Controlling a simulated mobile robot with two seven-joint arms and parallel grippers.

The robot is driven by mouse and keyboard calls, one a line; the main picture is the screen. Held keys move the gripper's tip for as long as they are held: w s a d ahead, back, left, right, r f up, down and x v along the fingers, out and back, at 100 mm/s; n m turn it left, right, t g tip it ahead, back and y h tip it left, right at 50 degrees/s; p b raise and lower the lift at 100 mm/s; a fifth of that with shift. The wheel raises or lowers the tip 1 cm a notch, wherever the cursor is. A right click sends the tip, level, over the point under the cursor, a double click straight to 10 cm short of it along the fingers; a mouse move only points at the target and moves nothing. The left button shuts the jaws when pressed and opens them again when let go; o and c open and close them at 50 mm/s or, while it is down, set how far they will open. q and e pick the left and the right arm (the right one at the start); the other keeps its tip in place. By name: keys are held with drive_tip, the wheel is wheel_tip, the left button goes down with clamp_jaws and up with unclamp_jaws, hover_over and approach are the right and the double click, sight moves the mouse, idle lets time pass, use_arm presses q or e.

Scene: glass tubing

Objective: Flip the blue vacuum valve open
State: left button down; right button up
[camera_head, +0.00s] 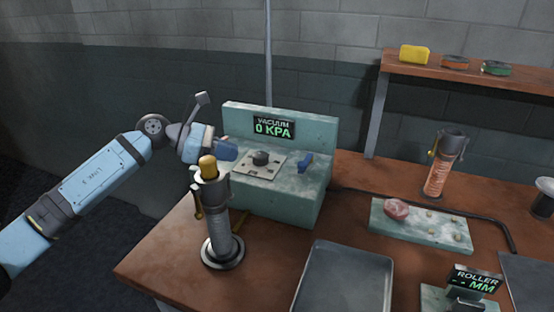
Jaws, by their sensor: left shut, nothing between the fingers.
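The blue vacuum valve (305,162) is a small blue lever on the right part of the sloped front of the pale green vacuum console (322,128). The console's display (273,128) reads "VACUUM 0 KPA". A dark round knob (261,158) on a light plate sits left of the valve. My left gripper (230,151) is shut and empty at the console's left edge. It is apart from the valve, with the knob between them in the picture. My right gripper is not in view.
A burner-like metal stand with a brass top (208,168) stands just below my left gripper. An empty metal tray (343,280) lies in front of the console. A copper-coloured cylinder (437,165) and a green board (415,232) are at right. A black hose crosses the table (365,170).

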use_arm(q)
drive_tip(key=x, duration=0.9)
drive_tip(key=r+x, duration=0.1)
drive_tip(key=x, duration=0.3)
drive_tip(key=shift+w+d, duration=0.1)
drive_tip(key=shift+d, duration=0.25)
drive_tip(key=shift+d+f, duration=0.1)
drive_tip(key=shift+d, duration=0.1)
drive_tip(key=shift+s+d, duration=0.35)
drive_tip(key=shift+d, duration=0.2)
drive_tip(key=shift+s+d, duration=0.3)
drive_tip(key=shift+d, duration=0.25)
drive_tip(key=shift+w+a+b, duration=0.1)
drive_tip(key=shift+a+b, duration=0.05)
drive_tip(key=shift+b, duration=0.2)
